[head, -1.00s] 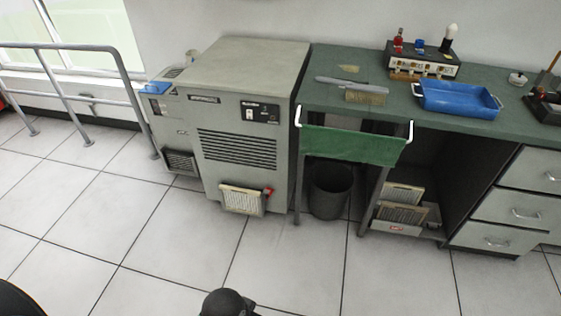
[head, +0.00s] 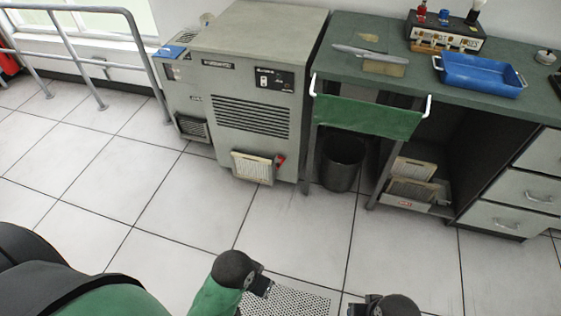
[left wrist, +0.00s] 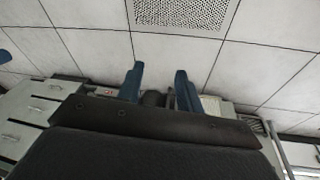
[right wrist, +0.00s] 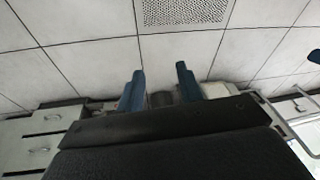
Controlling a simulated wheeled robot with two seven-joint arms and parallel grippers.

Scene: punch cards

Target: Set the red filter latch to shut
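The red filter latch (head: 281,160) is a small red piece at the upper right edge of the cream filter (head: 251,167), low on the front of the grey machine (head: 252,112). It is too small to tell its exact setting. The filter looks tilted out at the machine's foot. My left gripper (left wrist: 159,84) is open and empty, its two blue fingers apart. My right gripper (right wrist: 160,82) is also open and empty. In the head view both wrists are low at the bottom edge, well apart from the latch, and the fingers are hard to make out.
A green bench (head: 400,76) with a blue tray (head: 480,84) stands right of the machine. A dark bin (head: 341,165) sits beneath it, and spare filters (head: 412,180) stand on a low shelf. A grey railing (head: 150,60) is at left. Floor before the machine is clear.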

